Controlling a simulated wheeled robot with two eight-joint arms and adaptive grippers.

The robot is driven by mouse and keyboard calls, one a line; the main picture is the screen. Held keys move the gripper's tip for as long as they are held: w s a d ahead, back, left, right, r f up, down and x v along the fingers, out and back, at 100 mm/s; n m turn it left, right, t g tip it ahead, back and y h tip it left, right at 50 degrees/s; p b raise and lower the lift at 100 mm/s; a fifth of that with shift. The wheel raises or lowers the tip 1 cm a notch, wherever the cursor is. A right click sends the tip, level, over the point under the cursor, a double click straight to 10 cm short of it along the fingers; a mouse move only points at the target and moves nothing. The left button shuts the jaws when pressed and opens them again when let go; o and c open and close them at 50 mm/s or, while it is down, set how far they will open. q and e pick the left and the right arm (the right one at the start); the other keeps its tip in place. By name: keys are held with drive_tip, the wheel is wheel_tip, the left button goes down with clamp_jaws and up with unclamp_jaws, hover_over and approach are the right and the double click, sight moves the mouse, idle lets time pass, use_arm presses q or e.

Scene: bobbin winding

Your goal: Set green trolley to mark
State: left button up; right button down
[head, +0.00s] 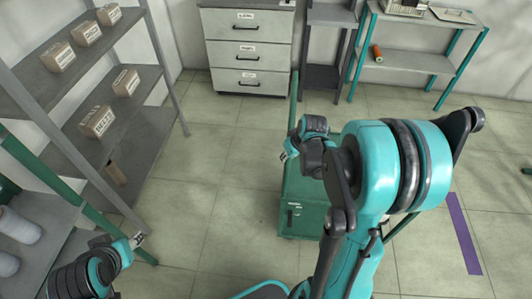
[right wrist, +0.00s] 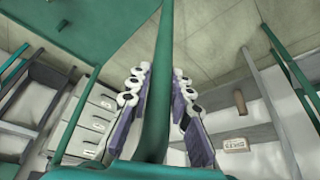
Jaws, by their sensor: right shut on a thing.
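The green trolley (head: 300,218) stands on the floor in the middle of the head view, partly hidden behind my right arm. Its thin green upright (head: 294,100) rises at its left side. My right gripper (head: 286,154) is at this upright. In the right wrist view a green bar (right wrist: 157,90) runs between the two padded fingers (right wrist: 157,105), which are shut on it. A purple strip (head: 465,235) lies on the floor to the right of the trolley, apart from it. My left gripper (head: 137,240) is at the lower left; its finger gap is too small to tell.
A grey shelf (head: 85,60) with several labelled boxes stands at the left, with white spools (head: 18,226) below. A drawer cabinet (head: 248,50) and a green-legged table (head: 420,62) stand at the back. The floor (head: 215,160) between shelf and trolley is clear.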

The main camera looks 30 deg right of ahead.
drive_tip(key=s+d, duration=1.2)
drive_tip(key=d, duration=0.5)
drive_tip(key=s+d+p, duration=0.1)
drive_tip(key=s+d, duration=1.1)
drive_tip(key=d, duration=0.6)
drive_tip(key=s+d+p, duration=0.1)
drive_tip(key=s+d, duration=1.1)
drive_tip(key=d, duration=0.6)
drive_tip(key=shift+d, duration=0.15)
drive_tip(key=c, duration=1.4)
unclamp_jaws()
drive_tip(key=shift+o, duration=0.2)
drive_tip(key=v, duration=1.2)
